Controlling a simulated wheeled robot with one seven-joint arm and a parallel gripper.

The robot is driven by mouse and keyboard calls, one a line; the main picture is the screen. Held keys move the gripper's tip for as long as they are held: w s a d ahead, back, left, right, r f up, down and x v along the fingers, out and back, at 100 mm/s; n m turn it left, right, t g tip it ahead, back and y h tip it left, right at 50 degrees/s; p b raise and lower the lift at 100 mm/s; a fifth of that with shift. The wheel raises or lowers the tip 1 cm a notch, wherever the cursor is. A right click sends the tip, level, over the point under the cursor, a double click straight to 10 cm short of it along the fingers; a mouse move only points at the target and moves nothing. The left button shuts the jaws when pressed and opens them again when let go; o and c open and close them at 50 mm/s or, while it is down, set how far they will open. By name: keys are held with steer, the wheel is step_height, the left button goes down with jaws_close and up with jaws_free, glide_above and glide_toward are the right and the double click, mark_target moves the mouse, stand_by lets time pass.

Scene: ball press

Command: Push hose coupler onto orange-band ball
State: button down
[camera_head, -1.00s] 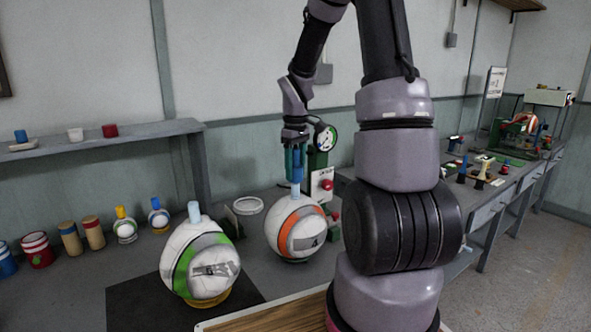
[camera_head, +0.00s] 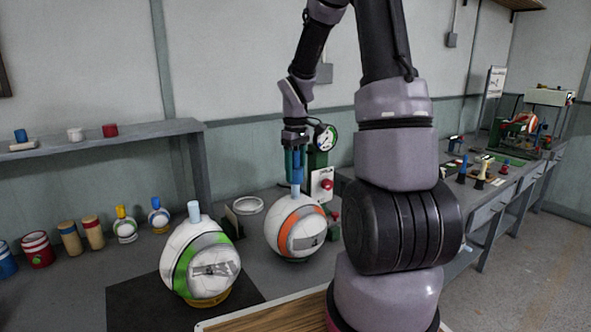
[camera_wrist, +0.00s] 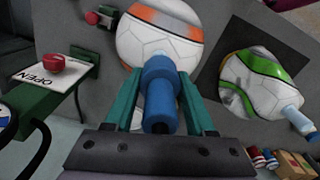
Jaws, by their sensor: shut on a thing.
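The orange-band ball (camera_head: 293,228) stands on the bench, white with an orange stripe; it also shows in the wrist view (camera_wrist: 162,48). A blue hose coupler (camera_wrist: 160,95) is between the green fingers of my gripper (camera_wrist: 155,100). My gripper (camera_head: 295,165) is directly above the ball and shut on the coupler, which points down. The coupler's lower end meets the top of the ball, where a light-blue stem shows (camera_head: 295,189). How far the coupler sits over the stem cannot be told.
A green-band ball (camera_head: 201,262) with a pale-blue stem stands on a dark mat to the left. A green press stand with a gauge (camera_head: 325,138) and a red button (camera_head: 327,184) is close behind my gripper. Jars and small bottles line the left bench.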

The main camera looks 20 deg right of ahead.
mark_target(296, 150)
steer(key=shift+f, duration=1.8)
steer(key=shift+c, duration=0.8)
jaws_free()
step_height(296, 150, up, 10)
steer(key=shift+f, duration=0.2)
steer(key=shift+r, duration=0.55)
